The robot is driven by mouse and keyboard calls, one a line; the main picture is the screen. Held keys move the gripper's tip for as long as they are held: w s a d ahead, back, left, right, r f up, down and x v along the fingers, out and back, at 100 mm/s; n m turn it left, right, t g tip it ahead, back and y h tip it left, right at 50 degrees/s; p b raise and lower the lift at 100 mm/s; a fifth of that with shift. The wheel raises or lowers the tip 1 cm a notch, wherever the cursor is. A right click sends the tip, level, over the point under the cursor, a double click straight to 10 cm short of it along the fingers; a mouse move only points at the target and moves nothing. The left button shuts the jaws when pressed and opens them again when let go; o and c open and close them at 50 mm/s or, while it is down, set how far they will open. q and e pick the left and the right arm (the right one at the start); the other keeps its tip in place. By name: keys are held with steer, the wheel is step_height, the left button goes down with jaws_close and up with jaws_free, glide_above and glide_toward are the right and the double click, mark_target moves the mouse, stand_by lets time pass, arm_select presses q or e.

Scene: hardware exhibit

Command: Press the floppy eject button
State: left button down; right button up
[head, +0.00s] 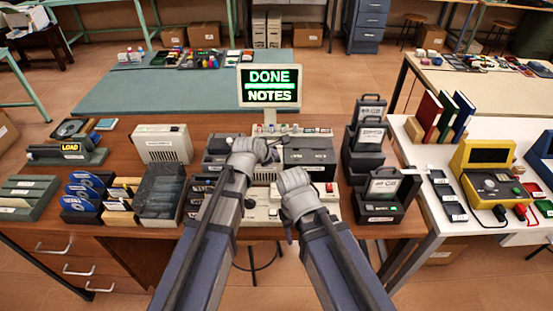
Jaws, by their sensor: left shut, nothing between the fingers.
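My left gripper (268,152) is shut and empty, over the dark units at the middle of the bench, just left of a dark box-shaped unit (308,151). Whether it touches anything there is unclear. My right arm ends over a light-coloured panel (262,212) at the bench's front; its fingers are small and dark, and their opening cannot be made out. A red button or switch (328,188) shows on the panel right of that wrist. The floppy eject button cannot be singled out; my arms cover part of the middle units. A screen (269,87) reads "DONE" and "NOTES" in green.
A beige box (163,145) and a "LOAD" unit (71,150) stand left. Racks of blue disk-like items (84,190) and dark cases (160,190) line the front left. Dark holders (384,193) stand right. A white table (470,217) with a yellow meter adjoins the bench.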

arm_select(q)
steer(key=shift+f, duration=0.2)
steer(key=shift+r, duration=0.2)
steer(key=shift+r+p, duration=0.65)
steer(key=shift+p, duration=0.05)
step_height(320, 180, up, 5)
steer(key=p, duration=0.5)
stand_by(0.4)
stand_by(0.5)
